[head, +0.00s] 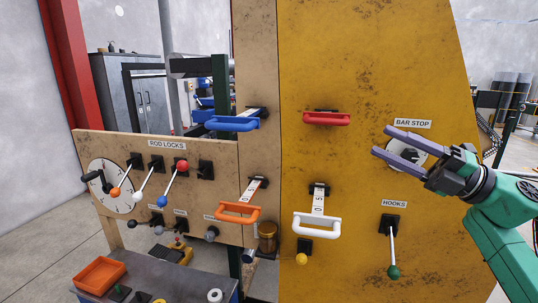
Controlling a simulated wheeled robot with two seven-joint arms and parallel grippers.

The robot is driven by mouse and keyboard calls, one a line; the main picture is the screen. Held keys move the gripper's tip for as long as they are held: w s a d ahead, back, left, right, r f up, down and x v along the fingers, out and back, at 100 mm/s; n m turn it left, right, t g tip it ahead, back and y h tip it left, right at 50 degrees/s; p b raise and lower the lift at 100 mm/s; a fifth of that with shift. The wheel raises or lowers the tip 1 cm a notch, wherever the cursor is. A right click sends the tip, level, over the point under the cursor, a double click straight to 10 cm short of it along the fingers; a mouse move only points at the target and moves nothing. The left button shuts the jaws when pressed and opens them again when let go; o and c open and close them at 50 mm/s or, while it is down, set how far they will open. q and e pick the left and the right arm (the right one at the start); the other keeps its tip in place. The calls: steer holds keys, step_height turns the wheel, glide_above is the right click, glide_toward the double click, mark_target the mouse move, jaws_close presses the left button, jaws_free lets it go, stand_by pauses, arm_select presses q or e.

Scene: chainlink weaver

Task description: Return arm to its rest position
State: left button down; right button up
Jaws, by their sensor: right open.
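My right gripper (378,142) comes in from the right with its two purple-grey fingers apart and nothing between them. It is in front of the yellow panel (360,60), by the round white dial under the BAR STOP label (413,124). The fingers and wrist hide part of that dial, and I cannot tell whether they touch it. My green right arm (505,220) reaches back to the right edge of the view. My left gripper does not show.
The yellow panel carries a red handle (327,118), a white handle (317,228) and a green-knobbed HOOKS lever (393,250). The beige panel has blue (232,124) and orange (238,212) handles and ROD LOCKS levers. An orange tray (100,275) sits lower left.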

steer(key=w+f+m+t+h, duration=0.7)
steer(key=f+m+t+h, duration=0.4)
steer(key=m, duration=0.7)
steer(key=s+d+f+m+g+h, duration=0.1)
steer(key=s+f+m+g+h, duration=0.2)
steer(key=f, duration=0.4)
steer(key=s+d+f+m+g+h, duration=0.1)
steer(key=f+m+h, duration=0.25)
steer(key=f, duration=0.45)
steer(key=s+d+f+m+g+h, duration=0.1)
steer(key=s+f+m+g+h, duration=0.1)
steer(key=f+m, duration=0.4)
steer(key=s+a+f+m+g, duration=0.1)
steer(key=s+f+g, duration=0.6)
steer(key=s, duration=0.4)
steer(key=s+a+f+m+g, duration=0.15)
steer(key=s+f+g, duration=0.25)
steer(key=s+f, duration=0.7)
step_height(320, 180, down, 19)
steer(key=s+g, duration=0.1)
steer(key=s, duration=0.1)
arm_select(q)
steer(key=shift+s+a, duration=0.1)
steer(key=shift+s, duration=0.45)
arm_select(e)
steer(key=s+d+f+g, duration=0.1)
steer(key=s+d+f, duration=0.2)
steer(key=s+f, duration=1.4)
steer(key=shift+n, duration=0.4)
